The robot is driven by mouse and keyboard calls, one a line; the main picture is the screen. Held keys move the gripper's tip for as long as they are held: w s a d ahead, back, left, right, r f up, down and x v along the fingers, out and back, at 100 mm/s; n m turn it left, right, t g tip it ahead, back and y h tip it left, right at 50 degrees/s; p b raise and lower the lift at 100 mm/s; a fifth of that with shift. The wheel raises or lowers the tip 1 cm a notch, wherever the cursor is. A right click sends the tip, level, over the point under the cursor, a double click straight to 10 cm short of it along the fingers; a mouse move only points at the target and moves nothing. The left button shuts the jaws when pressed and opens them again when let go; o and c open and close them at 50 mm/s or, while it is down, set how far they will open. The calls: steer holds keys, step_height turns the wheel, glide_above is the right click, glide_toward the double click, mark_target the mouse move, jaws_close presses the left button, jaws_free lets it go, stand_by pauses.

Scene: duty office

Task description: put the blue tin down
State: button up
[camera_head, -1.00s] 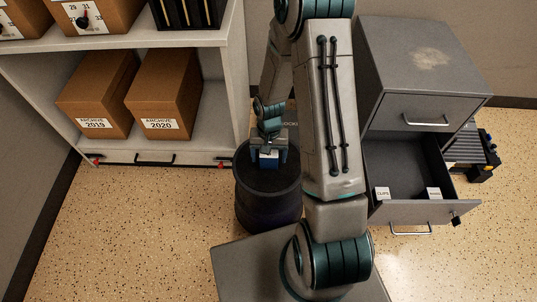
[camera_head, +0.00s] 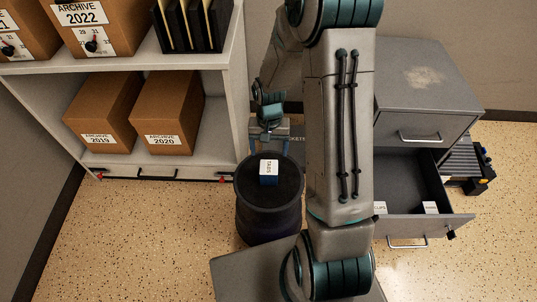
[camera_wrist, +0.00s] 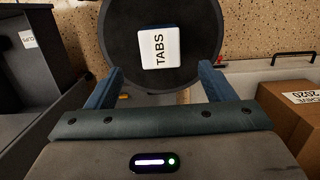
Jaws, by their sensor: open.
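The blue tin (camera_head: 269,179) stands on the flat top of a dark round drum (camera_head: 256,199). Its light lid label reads TABS, and it also shows in the wrist view (camera_wrist: 159,48). My gripper (camera_head: 269,148) is open and empty, just behind the tin in the head view. In the wrist view its two blue fingers (camera_wrist: 160,85) are spread wide, with the tin beyond their tips and apart from them.
A shelf unit (camera_head: 238,85) with archive boxes (camera_head: 168,112) stands on the left. A grey filing cabinet (camera_head: 430,85) on the right has its lower drawer (camera_head: 408,229) pulled out, with small labelled items inside. Speckled floor lies clear at the left front.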

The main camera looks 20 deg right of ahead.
steer(key=shift+r, duration=0.4)
steer(key=s+r+n+t, duration=0.2)
steer(key=s+r+n, duration=0.1)
steer(key=s+r, duration=1.2)
steer(key=shift+a+r+n+t, duration=0.2)
steer(key=shift+r+n+t, duration=0.15)
steer(key=shift+r, duration=1.7)
steer(key=shift+w, duration=0.1)
